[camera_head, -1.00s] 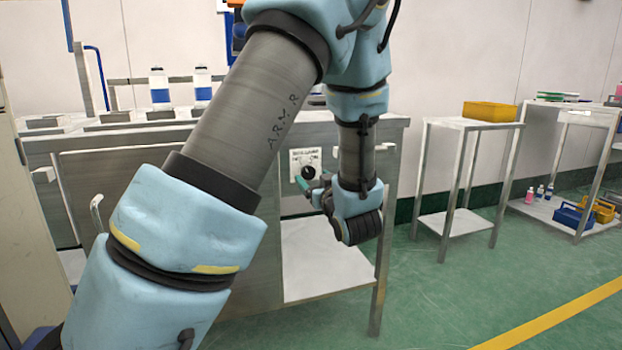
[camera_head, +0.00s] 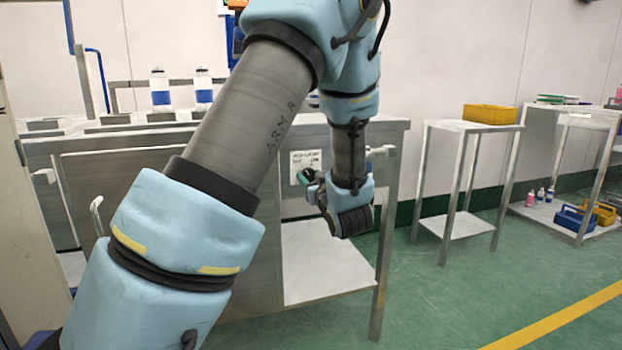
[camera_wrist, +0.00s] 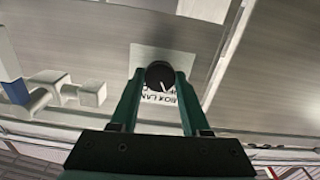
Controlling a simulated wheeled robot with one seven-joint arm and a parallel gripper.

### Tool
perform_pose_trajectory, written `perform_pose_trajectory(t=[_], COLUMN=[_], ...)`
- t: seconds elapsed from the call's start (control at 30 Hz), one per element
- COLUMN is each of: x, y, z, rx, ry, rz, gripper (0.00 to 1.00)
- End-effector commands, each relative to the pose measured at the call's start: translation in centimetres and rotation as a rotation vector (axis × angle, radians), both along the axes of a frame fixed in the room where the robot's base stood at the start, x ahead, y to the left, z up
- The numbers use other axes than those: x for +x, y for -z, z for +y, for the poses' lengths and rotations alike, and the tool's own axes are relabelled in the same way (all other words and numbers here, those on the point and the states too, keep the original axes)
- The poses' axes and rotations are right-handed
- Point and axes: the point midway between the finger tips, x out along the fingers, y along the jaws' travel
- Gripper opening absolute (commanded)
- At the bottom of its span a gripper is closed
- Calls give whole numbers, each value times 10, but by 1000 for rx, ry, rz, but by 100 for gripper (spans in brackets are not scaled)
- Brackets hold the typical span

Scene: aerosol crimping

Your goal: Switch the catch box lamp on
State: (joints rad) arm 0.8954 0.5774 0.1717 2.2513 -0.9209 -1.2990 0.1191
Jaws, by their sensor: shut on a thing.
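The catch box lamp switch has a round black knob (camera_wrist: 160,75) in front of a white label plate (camera_wrist: 163,60) on the grey metal bench front. The label's lettering is partly covered, with "BOX LAM" readable. In the wrist view my gripper (camera_wrist: 159,82) has its two green fingers shut on the knob, one on each side. In the head view my gripper (camera_head: 304,177) is at the white label plate (camera_head: 304,160), and the knob is hidden behind it. A short white line shows on the knob's face. No lit lamp is visible.
A white handle-like fitting (camera_wrist: 62,92) sticks out left of the fingers in the wrist view. The bench (camera_head: 120,210) has an open lower shelf (camera_head: 320,268). Two white bottles stand on top. A small table (camera_head: 452,128) with a yellow bin stands to the right, with clear green floor in front.

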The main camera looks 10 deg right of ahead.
Motion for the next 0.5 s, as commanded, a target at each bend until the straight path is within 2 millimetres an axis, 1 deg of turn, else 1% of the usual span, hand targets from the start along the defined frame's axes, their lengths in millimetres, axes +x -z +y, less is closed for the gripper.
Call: perform_pose_trajectory(t=[0.03, 0.27, 0.5], x=[0, 0, 0], y=[0, 0, 0], z=[0, 0, 0], rx=[0, 0, 7], ry=[0, 0, 0], rz=[0, 0, 1], gripper=[26, 0, 0])
